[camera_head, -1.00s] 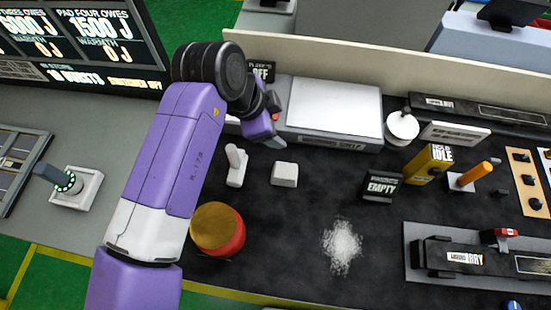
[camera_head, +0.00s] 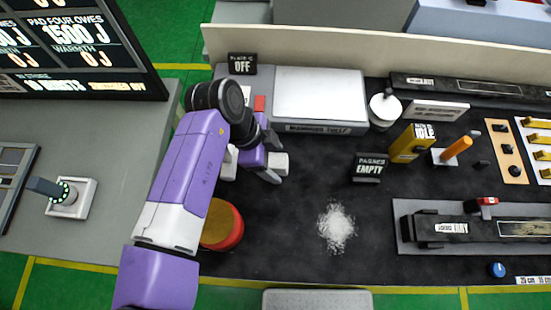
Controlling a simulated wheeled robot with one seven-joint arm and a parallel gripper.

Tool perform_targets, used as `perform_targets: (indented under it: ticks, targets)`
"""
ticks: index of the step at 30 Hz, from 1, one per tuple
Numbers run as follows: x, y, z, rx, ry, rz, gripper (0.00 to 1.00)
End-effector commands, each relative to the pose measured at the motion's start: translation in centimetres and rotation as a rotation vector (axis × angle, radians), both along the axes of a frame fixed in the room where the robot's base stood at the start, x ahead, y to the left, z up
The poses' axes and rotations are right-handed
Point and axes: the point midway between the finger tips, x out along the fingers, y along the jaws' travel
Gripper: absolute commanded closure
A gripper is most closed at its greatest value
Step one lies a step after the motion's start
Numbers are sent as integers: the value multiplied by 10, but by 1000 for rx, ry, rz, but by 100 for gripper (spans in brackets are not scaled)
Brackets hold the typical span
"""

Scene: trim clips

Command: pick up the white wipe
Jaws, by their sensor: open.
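A small white block (camera_head: 280,163), which looks like the white wipe, lies on the dark bench mat left of centre. My gripper (camera_head: 268,167) is open and low over the mat at the block's left side. Its fingers overlap the block's left edge in the picture. I cannot tell whether the block is between the fingers or touching them. Part of the gripper is hidden behind my wrist.
A white flat-topped box (camera_head: 318,97) stands behind the block. A red tub with a brown top (camera_head: 222,226) stands partly behind my arm. White powder (camera_head: 337,228) lies on the mat. A black "EMPTY" sign (camera_head: 369,168) is right of the block, with clear mat between.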

Motion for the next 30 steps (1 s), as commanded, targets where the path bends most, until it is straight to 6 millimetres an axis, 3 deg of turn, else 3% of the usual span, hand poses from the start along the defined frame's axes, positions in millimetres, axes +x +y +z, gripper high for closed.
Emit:
perform_targets:
  ticks: [10,20,30]
  targets:
    - [0,-3,-9,1,-1,0,31]
    - [0,-3,-8,1,0,0,95]
    - [0,-3,-5,1,-1,0,95]
